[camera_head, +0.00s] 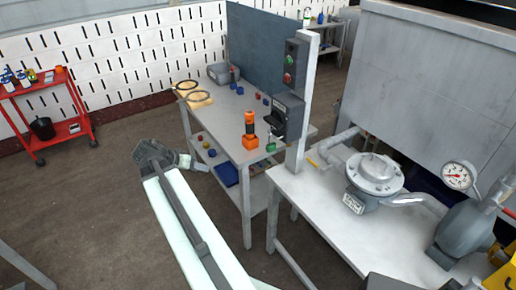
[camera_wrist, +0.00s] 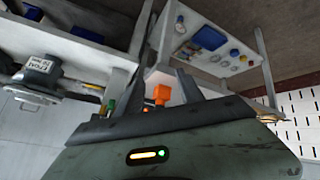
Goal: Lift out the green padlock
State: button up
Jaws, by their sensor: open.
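The green padlock (camera_head: 271,146) is a small green piece just below the dark box (camera_head: 288,116) on the grey post, by the edge of the work table. In the wrist view a small green piece (camera_wrist: 111,107), likely the padlock, shows at the left, partly cut off by my gripper body. In the head view the end of my arm (camera_head: 165,155) is left of the table, apart from the padlock. Finer details of the padlock are too small to tell.
An orange-and-black item (camera_head: 250,130) stands on the table near the padlock. The grey post (camera_head: 305,100) and bench (camera_head: 320,205) with a valve and gauge (camera_head: 457,176) are to the right. A red cart (camera_head: 45,110) stands far left. The floor (camera_head: 90,210) is open there.

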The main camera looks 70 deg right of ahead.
jog(key=s+d+r+m+g+h+b, duration=0.2)
jog(key=s+d+m, duration=0.3)
jog(key=s+d, duration=0.55)
jog(key=m+g, duration=0.2)
jog(key=m, duration=0.1)
send_near(269, 145)
jog(key=x, duration=0.4)
jog(key=shift+h, duration=0.4)
jog(key=b+x, duration=0.3)
jog(key=x, duration=0.3)
jog(key=shift+s+d+f, duration=0.15)
jog(key=shift+f, duration=0.1)
jog(key=shift+s+d+f+b, duration=0.1)
jog(key=shift+s+d+b, duration=0.2)
jog(key=shift+d, duration=0.15)
grip_shut()
